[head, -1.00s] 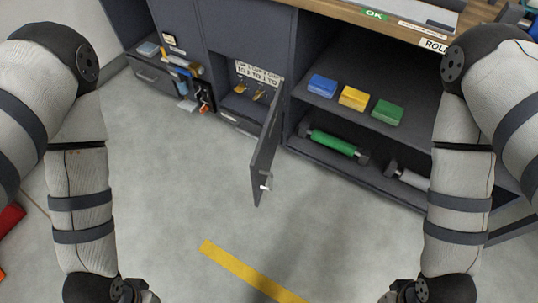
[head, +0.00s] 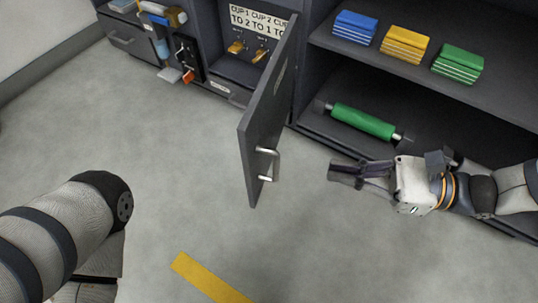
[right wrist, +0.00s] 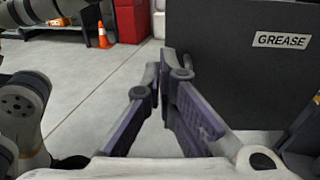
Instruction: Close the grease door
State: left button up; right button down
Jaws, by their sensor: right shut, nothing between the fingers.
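The grease door (head: 268,110) is a dark grey panel that stands wide open, jutting from the cabinet toward me. Its metal handle (head: 268,164) is on the side facing right, near the free edge. In the right wrist view the door (right wrist: 225,65) fills the right side, with a GREASE label on it. My right gripper (head: 345,172) is to the right of the door, shut and empty, pointing left toward it with a gap between. Its fingers (right wrist: 164,72) also show in the right wrist view. My left gripper is out of view.
The open compartment (head: 228,68) left of the door holds yellow taps under a sign. To the right, a shelf carries blue, yellow and green blocks (head: 404,45), with a green roller (head: 363,121) below. Clear floor lies in front, with a yellow stripe (head: 210,278).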

aim_at(251, 134)
jog(key=shift+t+y, duration=0.3)
jog(key=shift+t, duration=0.2)
jog(key=b+x, duration=0.1)
jog(key=x, duration=0.3)
jog(key=w+r+b+x, duration=0.1)
jog(key=x, duration=0.3)
jog(key=w+b+x, duration=0.1)
jog(key=x, duration=0.4)
jog(key=shift+w+d+r, duration=0.15)
jog(key=shift+d, duration=0.2)
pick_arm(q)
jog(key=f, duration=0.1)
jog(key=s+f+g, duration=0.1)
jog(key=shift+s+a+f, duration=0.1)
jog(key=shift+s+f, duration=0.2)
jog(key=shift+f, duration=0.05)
pick_arm(e)
jog(key=shift+w+a+r, duration=0.1)
jog(key=shift+a+r, duration=0.05)
jog(key=shift+a, duration=0.2)
jog(key=shift+m, duration=0.3)
